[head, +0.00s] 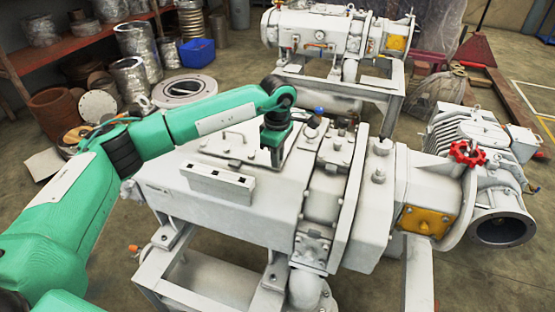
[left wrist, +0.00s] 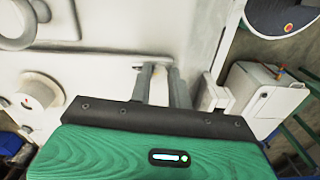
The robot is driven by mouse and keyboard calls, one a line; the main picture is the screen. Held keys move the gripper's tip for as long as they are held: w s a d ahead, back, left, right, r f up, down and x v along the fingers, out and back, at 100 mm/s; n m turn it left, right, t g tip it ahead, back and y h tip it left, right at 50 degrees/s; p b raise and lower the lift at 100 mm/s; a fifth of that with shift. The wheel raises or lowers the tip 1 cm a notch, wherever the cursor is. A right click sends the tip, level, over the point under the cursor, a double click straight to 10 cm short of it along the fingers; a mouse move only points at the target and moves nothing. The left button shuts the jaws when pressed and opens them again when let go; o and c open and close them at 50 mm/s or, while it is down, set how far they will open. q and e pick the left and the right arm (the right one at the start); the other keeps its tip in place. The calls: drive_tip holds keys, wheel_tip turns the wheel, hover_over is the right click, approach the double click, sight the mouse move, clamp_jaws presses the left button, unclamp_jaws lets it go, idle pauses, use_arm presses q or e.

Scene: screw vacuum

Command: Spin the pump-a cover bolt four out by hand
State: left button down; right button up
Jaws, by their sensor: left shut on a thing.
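The white pump (head: 160,195) fills the middle of the head view, with a flat cover plate (head: 232,143) and its handle on top. My left gripper (head: 276,166) points down at the right end of this cover. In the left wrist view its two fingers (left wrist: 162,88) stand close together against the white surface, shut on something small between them. The fingers hide most of it, at the spot of a cover bolt (left wrist: 160,70); I cannot tell how far it is out. My right gripper is not in view.
A white block (head: 218,184) with dark recesses sits on the pump in front of the cover. Ribbed housings and a red handwheel (head: 467,153) rise to the right. A second pump (head: 335,38) stands behind. A blue bin (head: 197,53) and metal parts lie at the back left.

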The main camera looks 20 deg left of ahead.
use_arm(q)
drive_tip(key=n+b, duration=0.1)
drive_tip(key=n, duration=0.2)
drive_tip(key=n+b, duration=0.1)
drive_tip(key=n, duration=0.1)
drive_tip(key=shift+f+n, duration=0.2)
drive_tip(key=shift+n, duration=0.2)
drive_tip(key=n, duration=0.2)
drive_tip(key=shift+n, duration=0.3)
drive_tip(key=n+b, duration=0.1)
drive_tip(key=n, duration=0.1)
drive_tip(key=shift+n, duration=0.4)
drive_tip(key=n, duration=0.3)
drive_tip(key=shift+n, duration=0.3)
drive_tip(key=n, duration=0.2)
drive_tip(key=shift+n+b, duration=0.3)
drive_tip(key=shift+b, duration=0.05)
drive_tip(key=shift+n, duration=0.9)
drive_tip(key=n, duration=0.4)
drive_tip(key=shift+s, duration=0.1)
drive_tip(key=shift+n, duration=0.8)
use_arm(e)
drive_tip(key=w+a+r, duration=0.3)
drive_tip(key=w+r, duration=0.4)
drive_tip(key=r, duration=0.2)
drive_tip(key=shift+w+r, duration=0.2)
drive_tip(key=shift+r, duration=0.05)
use_arm(q)
drive_tip(key=shift+f, duration=0.1)
